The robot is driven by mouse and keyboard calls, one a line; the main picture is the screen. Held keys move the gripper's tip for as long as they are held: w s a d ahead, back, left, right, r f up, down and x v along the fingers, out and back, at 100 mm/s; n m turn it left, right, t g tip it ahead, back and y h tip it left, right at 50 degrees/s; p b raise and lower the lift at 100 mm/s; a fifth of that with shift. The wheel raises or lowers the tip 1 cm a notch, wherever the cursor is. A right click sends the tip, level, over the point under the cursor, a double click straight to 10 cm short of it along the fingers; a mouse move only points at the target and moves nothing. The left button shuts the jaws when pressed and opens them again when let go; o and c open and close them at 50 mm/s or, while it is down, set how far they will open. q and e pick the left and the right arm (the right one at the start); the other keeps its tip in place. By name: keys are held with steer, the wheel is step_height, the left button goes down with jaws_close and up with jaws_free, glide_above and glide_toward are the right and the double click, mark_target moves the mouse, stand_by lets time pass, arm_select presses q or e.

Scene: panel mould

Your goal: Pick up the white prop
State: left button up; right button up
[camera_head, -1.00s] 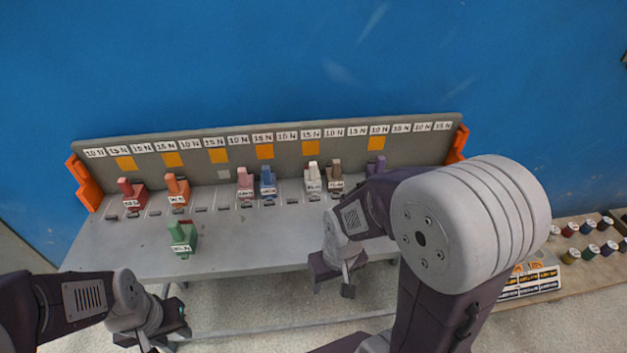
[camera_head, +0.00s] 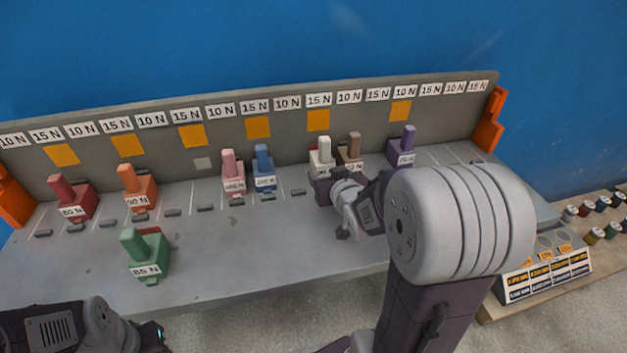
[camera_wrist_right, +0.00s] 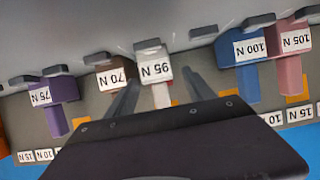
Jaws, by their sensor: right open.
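The white prop (camera_head: 322,152) stands upright on the grey panel bench, in the middle of the row. It shows upside down in the right wrist view (camera_wrist_right: 153,68), with a 95 N label. My right gripper (camera_head: 323,188) is at the front of the prop's base and partly covers it in the head view. In the right wrist view my right gripper (camera_wrist_right: 148,78) is open, one finger on each side of the white prop. I cannot tell whether the fingers touch it. My left arm shows at the lower left, but its gripper is out of the frame.
A brown prop (camera_head: 350,148) stands close beside the white one. A blue prop (camera_head: 263,168) and a pink prop (camera_head: 232,172) stand to its left, a purple prop (camera_head: 402,145) to its right. A green prop (camera_head: 146,255) stands nearer the bench's front edge.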

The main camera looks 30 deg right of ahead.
mark_target(325, 170)
steer(key=shift+s+d, duration=0.3)
steer(key=shift+s, duration=0.1)
steer(key=shift+r+p, duration=0.15)
steer(key=shift+p, duration=0.15)
steer(key=x, duration=0.3)
steer(key=shift+w+f, duration=0.25)
steer(key=shift+w, duration=0.05)
steer(key=shift+w+d, duration=0.1)
steer(key=shift+w, duration=0.15)
steer(key=x, duration=0.5)
steer(key=shift+b, duration=0.4)
steer(key=shift+c, duration=0.6)
arm_select(q)
steer(key=shift+s+f, duration=0.2)
steer(key=shift+s, duration=0.05)
arm_select(e)
jaws_close()
steer(key=shift+r, duration=0.1)
